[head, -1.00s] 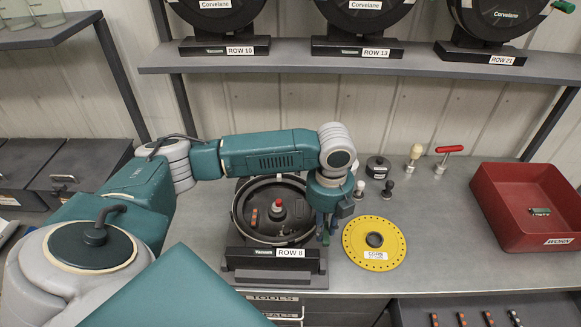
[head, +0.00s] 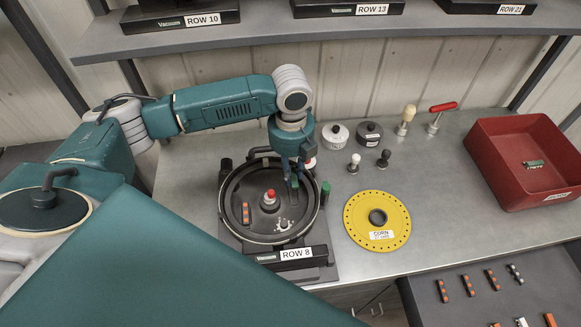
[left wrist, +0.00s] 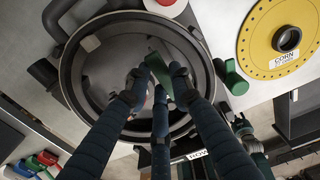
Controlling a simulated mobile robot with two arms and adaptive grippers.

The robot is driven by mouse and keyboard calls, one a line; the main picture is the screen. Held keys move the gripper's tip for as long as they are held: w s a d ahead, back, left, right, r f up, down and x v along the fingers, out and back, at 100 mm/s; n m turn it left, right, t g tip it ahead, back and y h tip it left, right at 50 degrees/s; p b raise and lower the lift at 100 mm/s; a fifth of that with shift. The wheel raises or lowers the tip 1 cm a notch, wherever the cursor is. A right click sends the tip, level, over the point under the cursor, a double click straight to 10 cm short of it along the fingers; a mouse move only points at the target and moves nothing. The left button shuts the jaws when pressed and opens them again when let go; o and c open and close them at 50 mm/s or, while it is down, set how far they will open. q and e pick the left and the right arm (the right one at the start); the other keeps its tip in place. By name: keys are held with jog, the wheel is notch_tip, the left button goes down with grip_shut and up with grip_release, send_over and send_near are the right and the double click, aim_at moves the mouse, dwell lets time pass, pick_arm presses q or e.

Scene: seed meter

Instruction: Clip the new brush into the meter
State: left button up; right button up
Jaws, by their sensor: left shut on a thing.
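The meter labelled ROW 8 (head: 232,208) is an open, round black housing on the bench, with a red-topped hub (head: 270,196) in its middle. My left gripper (head: 292,180) reaches down inside its right part. In the left wrist view, the gripper (left wrist: 158,85) is shut on a green brush (left wrist: 159,68), held tilted over the housing floor. The fingers partly hide the brush, and I cannot tell whether it touches its seat. A separate green part (head: 325,188) stands at the housing's right edge. My right gripper is out of view.
A yellow CORN disc (head: 361,215) lies right of the meter. Small knobs, cans and handled tools stand behind it. A red bin (head: 490,165) at the right holds a green piece (head: 534,163). An open drawer (head: 425,290) at front right holds several orange-and-black parts.

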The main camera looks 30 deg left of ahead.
pick_arm(q)
notch_tip(320, 180, down, 3)
jog(key=b, duration=0.3)
jog(key=shift+a+f, duration=0.1)
jog(key=shift+f, duration=0.9)
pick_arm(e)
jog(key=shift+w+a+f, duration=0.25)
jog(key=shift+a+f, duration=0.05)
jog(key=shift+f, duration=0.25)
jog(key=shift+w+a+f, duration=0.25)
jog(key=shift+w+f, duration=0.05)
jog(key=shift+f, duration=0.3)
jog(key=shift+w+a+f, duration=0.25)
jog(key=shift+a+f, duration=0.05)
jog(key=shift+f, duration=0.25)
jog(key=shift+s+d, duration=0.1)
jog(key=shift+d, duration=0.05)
pick_arm(q)
jog(key=shift+p, duration=0.4)
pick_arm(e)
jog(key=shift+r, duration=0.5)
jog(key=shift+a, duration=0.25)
pick_arm(q)
jog(key=shift+p, duration=0.3)
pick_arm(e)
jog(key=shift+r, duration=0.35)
